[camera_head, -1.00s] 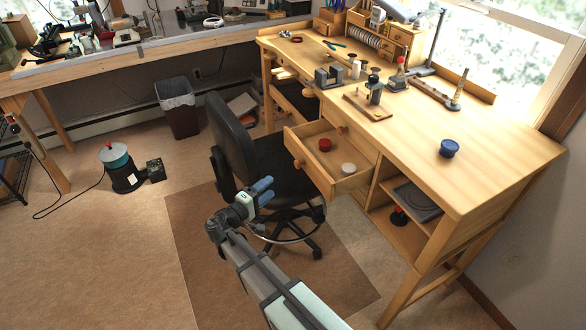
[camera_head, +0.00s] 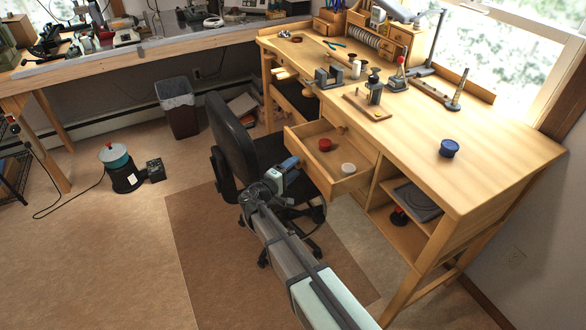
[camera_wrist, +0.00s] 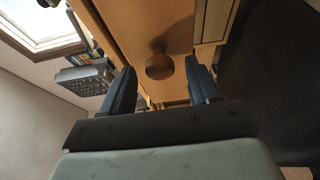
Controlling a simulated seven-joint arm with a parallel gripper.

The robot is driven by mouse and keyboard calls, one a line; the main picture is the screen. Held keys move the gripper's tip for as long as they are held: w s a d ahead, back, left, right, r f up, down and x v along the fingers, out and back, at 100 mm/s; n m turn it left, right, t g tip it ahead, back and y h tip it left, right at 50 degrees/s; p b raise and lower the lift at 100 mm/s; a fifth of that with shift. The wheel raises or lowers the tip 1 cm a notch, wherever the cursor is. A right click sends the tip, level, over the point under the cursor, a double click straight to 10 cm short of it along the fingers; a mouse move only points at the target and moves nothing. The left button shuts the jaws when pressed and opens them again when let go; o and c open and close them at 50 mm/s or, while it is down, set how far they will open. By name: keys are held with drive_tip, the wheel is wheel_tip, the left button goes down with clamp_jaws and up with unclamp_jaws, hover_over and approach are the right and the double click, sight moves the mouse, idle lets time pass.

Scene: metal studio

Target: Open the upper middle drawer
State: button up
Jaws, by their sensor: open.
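A wooden drawer (camera_head: 319,180) in the middle of the bench stands pulled out, with a red lid (camera_head: 325,145) and a white lid (camera_head: 348,168) inside. Another round knob (camera_head: 342,128) shows on the closed front just above and behind it. My gripper (camera_head: 292,164) is at the left part of the open drawer's front. In the wrist view, my gripper (camera_wrist: 160,88) is open, with a round wooden knob (camera_wrist: 160,66) between and ahead of its dark blue fingers. I see no clear contact with the knob. In the head view the gripper hides that drawer's knob.
A black office chair (camera_head: 233,140) stands close left of my gripper and arm. The bench top (camera_head: 420,180) holds a blue jar (camera_head: 449,148) and several tools. An open shelf (camera_head: 395,228) lies right of the drawers. The floor at the left foreground is clear.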

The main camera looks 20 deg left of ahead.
drive_tip(key=shift+w+d, duration=0.1)
drive_tip(key=shift+w, duration=0.1)
drive_tip(key=shift+c, duration=0.4)
clamp_jaws()
